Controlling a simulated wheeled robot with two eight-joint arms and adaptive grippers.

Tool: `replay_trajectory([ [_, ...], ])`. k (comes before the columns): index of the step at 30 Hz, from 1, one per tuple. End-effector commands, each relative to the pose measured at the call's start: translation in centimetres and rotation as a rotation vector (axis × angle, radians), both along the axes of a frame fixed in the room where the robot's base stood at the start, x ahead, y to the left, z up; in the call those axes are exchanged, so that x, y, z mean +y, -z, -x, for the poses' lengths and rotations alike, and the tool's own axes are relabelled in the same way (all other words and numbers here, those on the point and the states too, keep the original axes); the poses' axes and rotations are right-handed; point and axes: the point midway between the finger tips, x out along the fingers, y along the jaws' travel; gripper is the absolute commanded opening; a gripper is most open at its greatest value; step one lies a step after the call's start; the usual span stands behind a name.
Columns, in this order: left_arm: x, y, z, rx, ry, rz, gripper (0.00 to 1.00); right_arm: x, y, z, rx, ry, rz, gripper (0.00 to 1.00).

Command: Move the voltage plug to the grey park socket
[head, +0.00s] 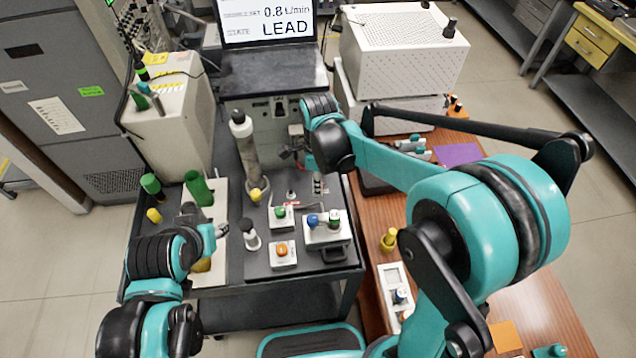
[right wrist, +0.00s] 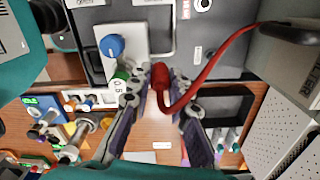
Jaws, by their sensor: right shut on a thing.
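The voltage plug (right wrist: 160,76) is red, with a red cable (right wrist: 213,67) curving off to the upper right in the right wrist view. My right gripper (right wrist: 161,90) is shut on the plug, its two fingers on either side of it. In the head view my right gripper (head: 318,184) points down over the back of the black cart, behind a white box; the plug is too small to make out there. My left gripper (head: 215,232) is at the cart's left side near green containers; its jaw opening is unclear. I cannot tell which fitting is the grey park socket.
A white box with a blue knob (head: 313,221) stands in front of my right gripper. The knob also shows in the right wrist view (right wrist: 111,46). An orange-button box (head: 283,255) and a black-topped bottle (head: 249,235) stand nearby. A grey column (head: 244,150) rises behind.

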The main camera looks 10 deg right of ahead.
Motion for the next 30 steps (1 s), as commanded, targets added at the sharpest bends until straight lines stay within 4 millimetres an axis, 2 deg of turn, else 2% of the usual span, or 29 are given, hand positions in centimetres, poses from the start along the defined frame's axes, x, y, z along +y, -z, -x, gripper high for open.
replay_trajectory([
  [4, 0.0, -1.6, 0.0, 0.000, 0.000, 0.000, 0.40, -0.4, -0.3, -2.9, 0.000, 0.001, 0.000, 0.00],
  [9, 0.0, -3.4, 0.0, 0.000, 0.000, 0.000, 0.40, -1.3, 0.3, -7.2, 0.000, 0.002, 0.000, 0.00],
  [15, 0.0, -4.7, 0.0, 0.000, 0.000, 0.000, 0.40, -2.2, 1.6, -10.5, 0.000, 0.000, 0.000, 0.00],
  [20, 0.0, -4.9, 0.0, 0.000, 0.000, 0.000, 0.40, -2.5, 2.1, -11.3, 0.000, 0.000, 0.000, 0.00],
  [30, 0.0, -4.7, 0.0, 0.000, 0.000, 0.000, 0.40, -2.5, 2.2, -11.3, 0.000, 0.000, 0.000, 0.00],
])
